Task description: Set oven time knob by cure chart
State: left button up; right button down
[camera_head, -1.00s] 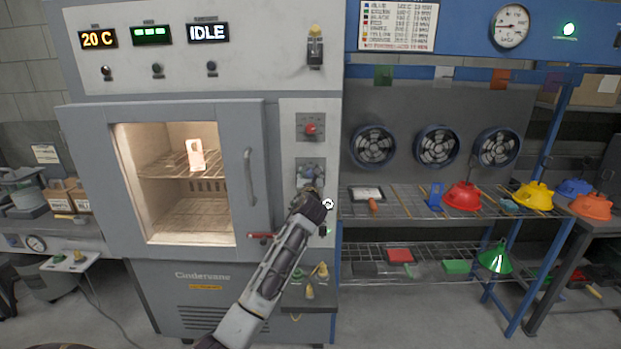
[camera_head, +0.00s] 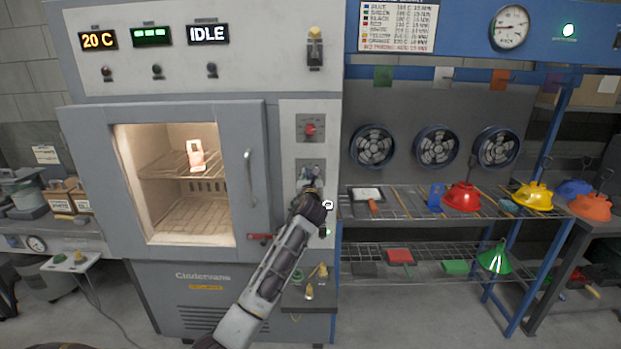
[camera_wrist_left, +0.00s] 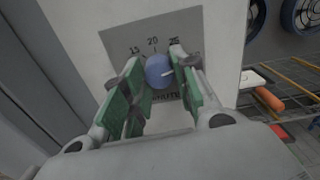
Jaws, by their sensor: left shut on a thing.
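The blue time knob (camera_wrist_left: 158,72) sits on a grey dial plate (camera_wrist_left: 182,24) with the marks 15, 20 and 25 readable. Its white pointer line points right, past 25, toward marks partly hidden by a finger. My left gripper (camera_wrist_left: 156,84) is shut on the knob, with one green-padded finger on each side. In the head view my left gripper (camera_head: 312,190) covers most of that knob on the oven's right panel. The cure chart (camera_head: 397,25) hangs at the top; its colour rows show, but its small figures are hard to read. My right gripper is not in view.
A red knob (camera_head: 311,130) sits above the gripped one. The rack (camera_head: 420,216) at right holds red, yellow and green hoods.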

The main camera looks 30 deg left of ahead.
pick_arm(q)
jog(key=shift+n+p, duration=0.45)
jog(key=shift+n, duration=0.35)
jog(key=shift+n+p, duration=0.45)
jog(key=shift+n, duration=1.05)
jog(key=n+p, duration=0.1)
jog(key=n, duration=0.7)
jog(key=shift+d+n, duration=0.1)
jog(key=shift+n, duration=1.1)
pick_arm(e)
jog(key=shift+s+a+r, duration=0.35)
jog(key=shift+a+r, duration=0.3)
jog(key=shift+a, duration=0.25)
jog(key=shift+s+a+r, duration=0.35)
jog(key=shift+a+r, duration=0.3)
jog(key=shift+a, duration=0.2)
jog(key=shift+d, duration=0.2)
